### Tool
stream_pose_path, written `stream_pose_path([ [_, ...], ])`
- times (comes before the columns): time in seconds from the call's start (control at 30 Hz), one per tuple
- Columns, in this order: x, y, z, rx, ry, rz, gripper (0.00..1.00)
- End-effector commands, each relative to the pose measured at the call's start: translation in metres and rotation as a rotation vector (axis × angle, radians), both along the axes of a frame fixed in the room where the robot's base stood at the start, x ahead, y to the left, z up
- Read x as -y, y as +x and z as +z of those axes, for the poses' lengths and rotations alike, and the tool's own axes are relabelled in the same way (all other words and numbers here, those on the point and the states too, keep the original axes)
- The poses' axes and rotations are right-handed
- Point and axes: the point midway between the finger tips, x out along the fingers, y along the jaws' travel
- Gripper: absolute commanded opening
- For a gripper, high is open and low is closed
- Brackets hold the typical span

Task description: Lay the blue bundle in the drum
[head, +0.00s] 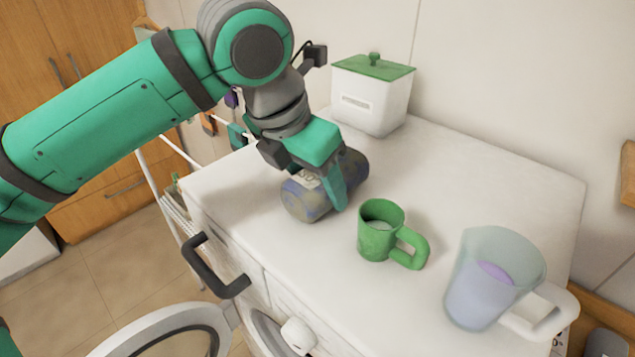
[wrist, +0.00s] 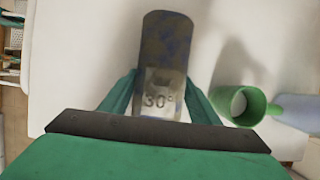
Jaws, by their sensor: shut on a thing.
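The blue bundle (head: 308,196) is a rolled, mottled blue-grey cylinder with a pale label marked "30°". It lies on its side at the white top of the washing machine (head: 480,185); I cannot tell whether it touches the surface. My gripper (head: 322,182) is shut on it, with one finger on each side. In the wrist view the bundle (wrist: 166,45) sits between the two fingers of my gripper (wrist: 160,95), label toward the camera. The washer's round door (head: 165,335) stands open at the front, at the bottom of the head view. The drum's inside is hidden.
A green mug (head: 378,232) stands just right of the bundle, and a translucent jug (head: 480,290) with purple contents is further right. A white box with a green lid (head: 370,95) stands at the back. A dark handle (head: 212,268) sticks out at the front left edge.

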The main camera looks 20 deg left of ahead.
Motion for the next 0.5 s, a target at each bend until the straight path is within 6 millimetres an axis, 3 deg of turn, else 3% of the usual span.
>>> stream_pose_path([
  [0.4, 0.0001, -0.0001, -0.0052, 0.001, 0.001, -0.001, 0.25],
  [0.43, 0.0001, -0.0002, -0.0049, 0.001, 0.001, -0.001, 0.63],
  [0.5, 0.0001, -0.0002, -0.0048, 0.001, 0.001, -0.001, 0.75],
])
